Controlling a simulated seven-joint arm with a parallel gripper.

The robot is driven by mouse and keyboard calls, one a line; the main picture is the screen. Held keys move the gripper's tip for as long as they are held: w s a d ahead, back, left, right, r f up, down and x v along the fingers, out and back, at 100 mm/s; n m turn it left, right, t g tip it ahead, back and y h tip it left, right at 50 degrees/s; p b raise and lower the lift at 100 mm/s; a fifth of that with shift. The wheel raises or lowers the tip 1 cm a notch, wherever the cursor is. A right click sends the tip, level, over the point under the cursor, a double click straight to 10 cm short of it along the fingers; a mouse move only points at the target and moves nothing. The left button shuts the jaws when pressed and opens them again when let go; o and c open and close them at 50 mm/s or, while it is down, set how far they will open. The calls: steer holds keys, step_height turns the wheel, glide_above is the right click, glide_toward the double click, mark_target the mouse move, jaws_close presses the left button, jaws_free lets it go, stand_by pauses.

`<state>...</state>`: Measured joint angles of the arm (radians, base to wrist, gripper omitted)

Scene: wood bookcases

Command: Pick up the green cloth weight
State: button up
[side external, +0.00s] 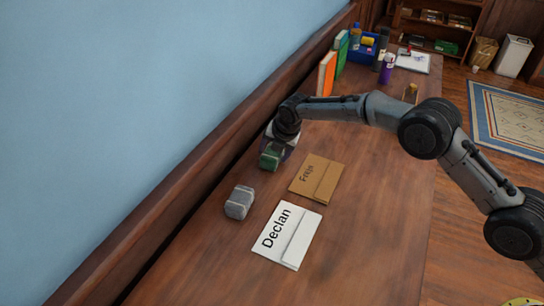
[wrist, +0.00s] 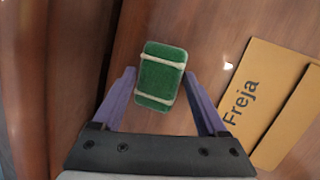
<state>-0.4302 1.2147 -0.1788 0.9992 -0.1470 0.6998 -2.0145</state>
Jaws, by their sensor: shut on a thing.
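The green cloth weight (wrist: 161,80), a small block with two pale bands, sits between the purple fingers of my gripper (wrist: 159,73) in the wrist view. My gripper is shut on it. In the side view the weight (side external: 270,158) shows below my gripper (side external: 277,148), at the left side of the desk near the wall. I cannot tell whether it touches the desk or is slightly raised.
A grey weight (side external: 239,202) lies nearer the camera. A brown "Freja" envelope (side external: 325,185) lies right of my gripper, and a white "Declan" envelope (side external: 300,245) lies in front. Books (side external: 327,74), a blue bin (side external: 363,52) and bottles stand at the far end.

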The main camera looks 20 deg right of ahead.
jaws_close()
steer(key=shift+r, duration=0.1)
